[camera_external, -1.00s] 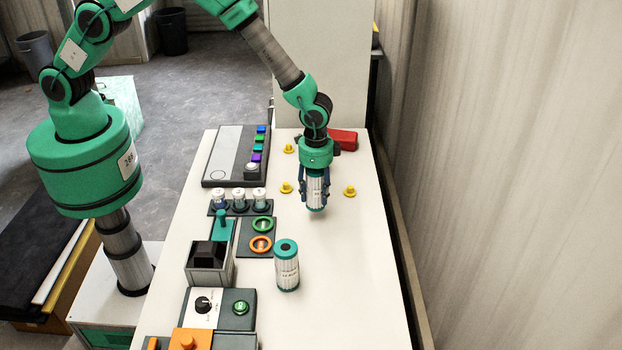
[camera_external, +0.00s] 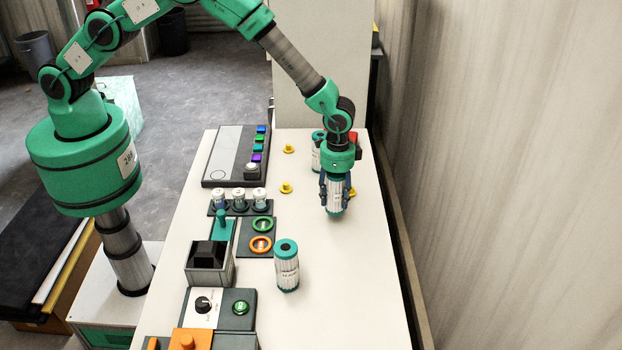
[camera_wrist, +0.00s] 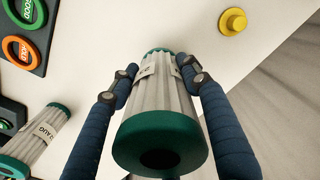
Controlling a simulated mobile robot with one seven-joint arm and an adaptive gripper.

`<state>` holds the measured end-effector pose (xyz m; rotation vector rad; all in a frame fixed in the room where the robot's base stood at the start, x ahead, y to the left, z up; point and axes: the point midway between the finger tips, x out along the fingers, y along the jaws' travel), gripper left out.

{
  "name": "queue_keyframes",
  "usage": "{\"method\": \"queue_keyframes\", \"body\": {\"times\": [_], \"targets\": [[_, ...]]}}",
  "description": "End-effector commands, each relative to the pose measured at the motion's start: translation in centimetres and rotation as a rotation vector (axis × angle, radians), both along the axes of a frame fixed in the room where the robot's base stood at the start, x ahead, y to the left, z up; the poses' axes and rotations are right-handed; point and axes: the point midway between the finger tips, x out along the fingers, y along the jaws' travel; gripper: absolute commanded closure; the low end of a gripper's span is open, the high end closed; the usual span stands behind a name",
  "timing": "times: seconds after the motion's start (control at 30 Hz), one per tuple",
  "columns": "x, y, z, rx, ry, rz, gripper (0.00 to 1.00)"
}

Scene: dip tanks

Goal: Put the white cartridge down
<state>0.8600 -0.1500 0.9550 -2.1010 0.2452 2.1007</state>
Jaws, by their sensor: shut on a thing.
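My gripper (camera_external: 335,188) is shut on a white cartridge (camera_external: 335,202) with green end caps, upright at the right side of the white table (camera_external: 335,290). In the wrist view the same cartridge (camera_wrist: 160,110) sits between the two blue fingers, its green cap towards the camera. Whether its lower end touches the table I cannot tell. A second white cartridge (camera_external: 287,270) stands upright at the middle front; it also shows in the wrist view (camera_wrist: 35,135). A third one (camera_external: 318,150) stands behind my gripper, partly hidden by it.
Yellow pegs (camera_external: 288,148) stand on the table near my gripper. A red thing (camera_external: 353,137) is mostly hidden behind my arm. A panel with green (camera_external: 262,224) and orange rings, a vial rack and a dark box (camera_external: 208,255) line the left. The right front is clear.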

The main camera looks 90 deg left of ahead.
Motion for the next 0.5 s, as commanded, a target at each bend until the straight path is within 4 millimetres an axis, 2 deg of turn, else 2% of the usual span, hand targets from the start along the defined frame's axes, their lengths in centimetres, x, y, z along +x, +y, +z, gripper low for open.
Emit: {"method": "queue_keyframes", "body": {"times": [0.33, 0.5], "targets": [[-0.1, 0.0, -2.8, 0.0, 0.001, 0.0, 0.85], [0.0, 0.0, -3.3, 0.0, 0.0, 0.0, 0.85]]}}
